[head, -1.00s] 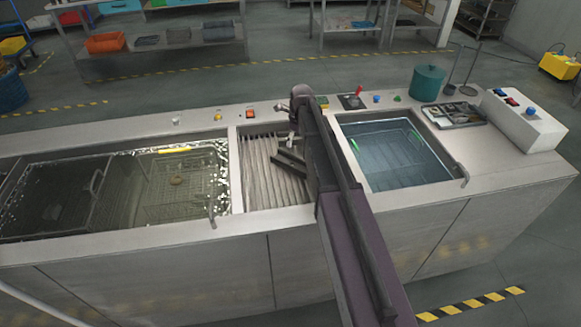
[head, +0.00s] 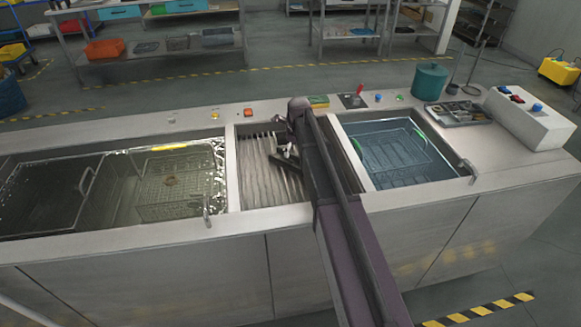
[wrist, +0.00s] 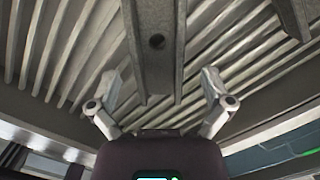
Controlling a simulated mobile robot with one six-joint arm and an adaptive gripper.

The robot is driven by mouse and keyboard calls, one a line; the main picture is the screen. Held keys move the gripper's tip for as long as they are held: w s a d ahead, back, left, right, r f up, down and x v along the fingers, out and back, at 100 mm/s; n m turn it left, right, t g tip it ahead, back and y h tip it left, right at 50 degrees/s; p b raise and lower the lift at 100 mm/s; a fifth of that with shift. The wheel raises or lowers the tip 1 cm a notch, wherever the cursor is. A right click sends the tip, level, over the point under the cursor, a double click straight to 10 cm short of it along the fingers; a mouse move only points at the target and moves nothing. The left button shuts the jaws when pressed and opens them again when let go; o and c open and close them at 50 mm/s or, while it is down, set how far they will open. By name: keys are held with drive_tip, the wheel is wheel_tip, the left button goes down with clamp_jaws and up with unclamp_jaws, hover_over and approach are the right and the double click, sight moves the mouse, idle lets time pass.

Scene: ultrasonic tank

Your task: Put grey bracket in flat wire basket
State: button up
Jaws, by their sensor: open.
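The grey bracket (wrist: 157,55), a channel-like metal piece with a round hole, lies on the ribbed drain surface between the two tanks. In the head view, the dark bracket (head: 289,166) is partly hidden by my arm and gripper. My gripper (wrist: 161,80) is open, its two fingers apart on either side of the bracket's near end; I cannot tell whether they touch it. A low wire basket (head: 148,211) with a yellow handle sits in the left tank. Another low basket (head: 405,160) with green handles sits in the right tank. Which is the flat one is unclear.
A deeper wire basket (head: 40,200) stands at the left of the left tank. On the right counter are a teal pot (head: 429,82), a tray of small parts (head: 458,121) and a white control box (head: 530,120). Tank rims and walls border the ribbed surface (head: 255,180).

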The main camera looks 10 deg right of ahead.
sight(291, 160)
drive_tip(key=shift+f, duration=0.15)
idle(0.3)
drive_tip(key=shift+w+a+f+b, duration=0.1)
drive_tip(key=shift+a+f+b, duration=0.1)
drive_tip(key=shift+f+b, duration=1.1)
drive_tip(key=shift+a+f+b, duration=0.15)
drive_tip(key=shift+f+b, duration=1.05)
drive_tip(key=shift+b, duration=0.1)
drive_tip(key=c, duration=1.1)
